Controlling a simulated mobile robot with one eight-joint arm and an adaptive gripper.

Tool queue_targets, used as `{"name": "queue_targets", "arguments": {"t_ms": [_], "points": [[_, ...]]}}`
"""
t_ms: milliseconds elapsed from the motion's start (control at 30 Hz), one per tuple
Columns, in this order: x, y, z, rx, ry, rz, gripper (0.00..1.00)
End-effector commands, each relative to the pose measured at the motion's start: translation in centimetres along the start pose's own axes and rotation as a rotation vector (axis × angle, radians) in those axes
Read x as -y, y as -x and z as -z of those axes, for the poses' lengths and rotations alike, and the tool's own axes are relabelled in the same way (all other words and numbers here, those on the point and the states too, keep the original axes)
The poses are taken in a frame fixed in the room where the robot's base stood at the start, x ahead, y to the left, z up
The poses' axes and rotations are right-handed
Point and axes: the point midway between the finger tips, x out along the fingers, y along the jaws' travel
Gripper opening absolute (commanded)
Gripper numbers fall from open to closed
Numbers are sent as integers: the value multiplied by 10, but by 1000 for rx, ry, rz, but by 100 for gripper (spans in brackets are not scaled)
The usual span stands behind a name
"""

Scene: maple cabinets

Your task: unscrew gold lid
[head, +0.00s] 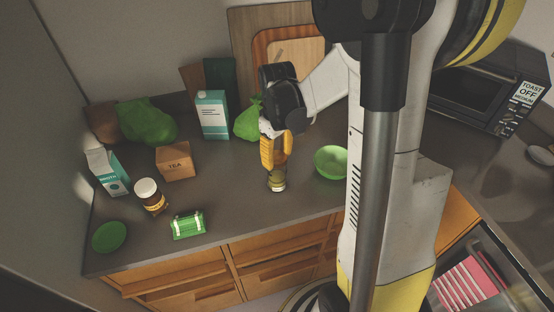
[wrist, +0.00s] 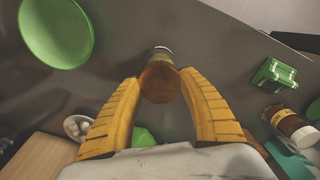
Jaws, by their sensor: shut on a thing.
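A small glass jar (head: 278,184) stands upright on the grey counter, in the middle of the head view. Its gold lid (wrist: 159,86) sits at the top of the jar and shows between my fingertips in the wrist view. My gripper (head: 276,168), with yellow fingers, comes down from above and is shut on the gold lid. In the wrist view my gripper (wrist: 160,79) has one finger on each side of the lid. The fingers hide most of the lid in the head view. I cannot tell whether the lid has turned.
A green bowl (head: 332,162) stands close to the right of the jar. To the left are a green box (head: 188,225), a brown jar with a white lid (head: 150,196), a tea box (head: 175,162) and a green dish (head: 109,237). A carton (head: 212,115) stands behind.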

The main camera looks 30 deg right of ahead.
Motion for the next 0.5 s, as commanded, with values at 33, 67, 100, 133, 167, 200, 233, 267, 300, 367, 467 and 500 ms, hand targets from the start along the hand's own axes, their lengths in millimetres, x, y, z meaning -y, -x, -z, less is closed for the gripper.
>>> {"name": "queue_targets", "arguments": {"t_ms": [33,67,100,133,167,200,233,267,300,367,467,500], "points": [[0,0,0,0,-1,0,21],[0,0,0,0,-1,0,21],[0,0,0,0,-1,0,21],[0,0,0,0,-2,0,21],[0,0,0,0,0,0,21],[0,0,0,0,12,0,21],[0,0,0,0,32,0,21],[0,0,0,0,62,0,21],[0,0,0,0,118,0,21],[0,0,0,0,221,0,21],[0,0,0,0,381,0,21],[0,1,0,0,432,0,21]]}}
